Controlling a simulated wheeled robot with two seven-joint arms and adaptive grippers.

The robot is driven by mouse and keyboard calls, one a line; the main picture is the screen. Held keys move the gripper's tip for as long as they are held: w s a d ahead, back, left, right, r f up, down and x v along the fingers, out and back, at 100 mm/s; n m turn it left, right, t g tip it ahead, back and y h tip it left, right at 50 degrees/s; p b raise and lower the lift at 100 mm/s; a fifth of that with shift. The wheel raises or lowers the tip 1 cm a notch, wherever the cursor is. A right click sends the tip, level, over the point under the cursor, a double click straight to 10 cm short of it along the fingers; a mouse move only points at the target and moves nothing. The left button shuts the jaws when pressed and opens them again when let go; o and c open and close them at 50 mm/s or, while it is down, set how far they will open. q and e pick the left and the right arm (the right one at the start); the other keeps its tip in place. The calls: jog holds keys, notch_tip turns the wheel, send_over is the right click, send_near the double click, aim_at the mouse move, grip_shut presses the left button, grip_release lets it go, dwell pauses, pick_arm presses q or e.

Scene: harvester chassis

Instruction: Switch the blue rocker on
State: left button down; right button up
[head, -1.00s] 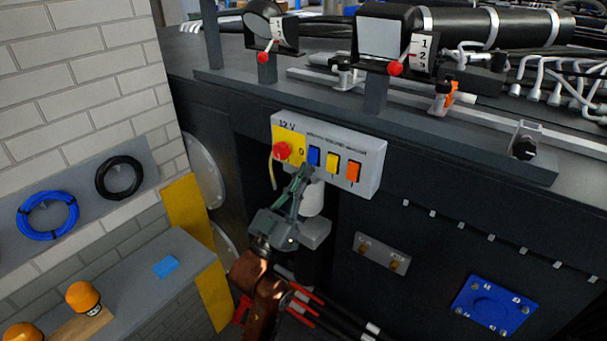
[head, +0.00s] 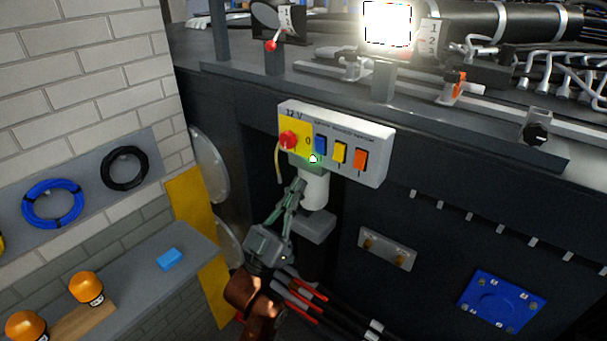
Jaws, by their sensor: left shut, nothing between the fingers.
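The blue rocker (head: 320,145) is the leftmost of three rockers on the white 12 V panel (head: 375,152), right of the red knob. A small bright white spot with a green edge (head: 313,158) shows just below it. My left gripper (head: 299,184) is shut and empty. It is below the panel, its fingertips apart from the rocker in the picture, in front of a white cylinder (head: 314,190). My right gripper is not in view.
A yellow rocker (head: 340,153) and an orange rocker (head: 360,160) sit close to the right of the blue one. A work lamp (head: 387,24) above glows bright white. Another lamp (head: 277,18) at left is dark. A shelf with orange beacons (head: 86,287) stands at lower left.

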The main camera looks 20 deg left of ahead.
pick_arm(q)
jog(key=s+a+f+b, duration=0.1)
jog(key=s+f, duration=0.2)
jog(key=f, duration=0.2)
jog(key=shift+a, duration=0.15)
jog(key=shift+s, duration=0.1)
